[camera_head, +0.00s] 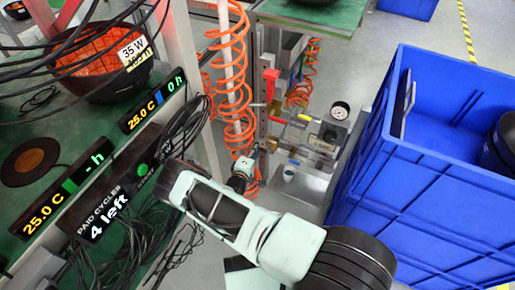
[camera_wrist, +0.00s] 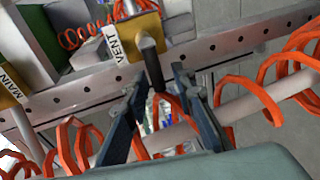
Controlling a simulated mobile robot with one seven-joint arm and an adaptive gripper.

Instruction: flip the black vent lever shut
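The black vent lever (camera_wrist: 151,62) shows in the wrist view, hanging from a yellow valve body (camera_wrist: 132,36) with a white VENT label (camera_wrist: 116,46). My gripper (camera_wrist: 160,78) is open, with one dark finger on each side of the lever's lower end. I cannot tell whether either finger touches it. In the head view my gripper (camera_head: 245,170) is small, beside the orange coiled hose at the valve rack. I cannot make out the black lever clearly there.
A second yellow valve body marked MAIN (camera_wrist: 10,88) is at the left. Orange coiled hoses (camera_head: 231,80) hang close around my gripper. A metal rail (camera_wrist: 215,46) runs behind the lever. A blue crate (camera_head: 365,165) stands right of the rack, and a green bench (camera_head: 60,110) with cables left.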

